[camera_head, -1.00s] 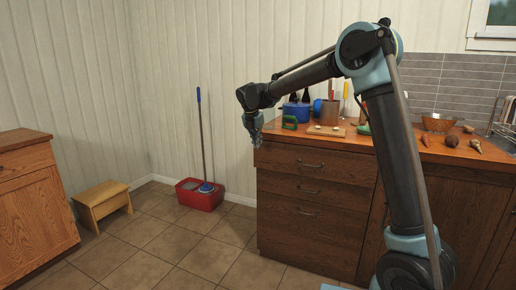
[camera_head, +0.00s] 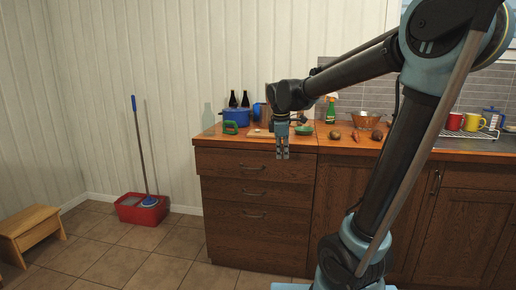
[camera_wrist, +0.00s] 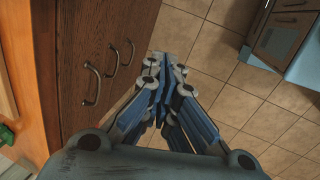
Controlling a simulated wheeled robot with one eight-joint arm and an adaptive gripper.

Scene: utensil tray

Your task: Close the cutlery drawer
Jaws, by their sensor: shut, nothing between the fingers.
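The wooden drawer unit (camera_head: 225,215) has several stacked drawers with dark bar handles. Its top drawer (camera_head: 225,164) looks a little proud of the fronts below; I cannot tell by how much. No cutlery shows inside it. My gripper (camera_head: 283,156) points down in front of the right part of the top drawer, just below the counter edge. In the wrist view my gripper (camera_wrist: 160,62) has its fingers together and empty, to the right of the drawer handles. The nearest handle (camera_wrist: 91,84) is apart from the fingers. Contact with the drawer front is not visible.
A red mop bucket (camera_head: 142,209) and a wooden stool (camera_head: 30,230) stand to the left. The tiled floor before the drawers is clear.

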